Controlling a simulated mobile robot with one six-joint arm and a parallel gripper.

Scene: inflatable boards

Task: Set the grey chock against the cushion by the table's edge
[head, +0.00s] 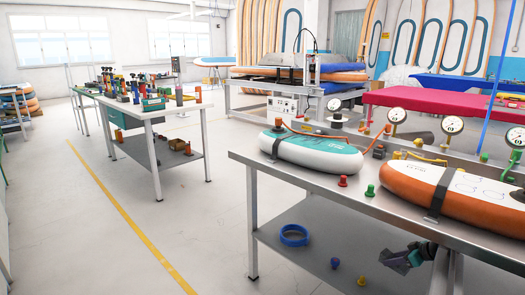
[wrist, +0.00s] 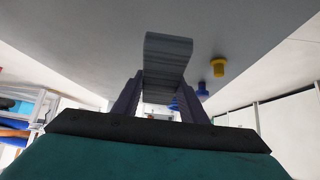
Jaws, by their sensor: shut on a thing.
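The grey chock (wrist: 168,55) is between the two fingers of my gripper (wrist: 160,95), which is shut on it. In the head view, my gripper (head: 408,256) is low at the right, at the lower shelf under the near table, with the dark grey chock (head: 394,264) at its tip. I cannot tell whether the chock touches the shelf. Two inflatable cushions lie on the table top above: a white and teal one (head: 318,152) near the far left edge, and an orange and white one (head: 455,200) along the front edge. Each has a dark strap.
The near table (head: 245,158) has a lower shelf (head: 310,235) with a blue ring (head: 294,235), a blue plug (head: 335,263) and a yellow plug (head: 361,281). Red (head: 342,181) and green (head: 369,190) plugs stand on top, with gauges behind. The left floor is open.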

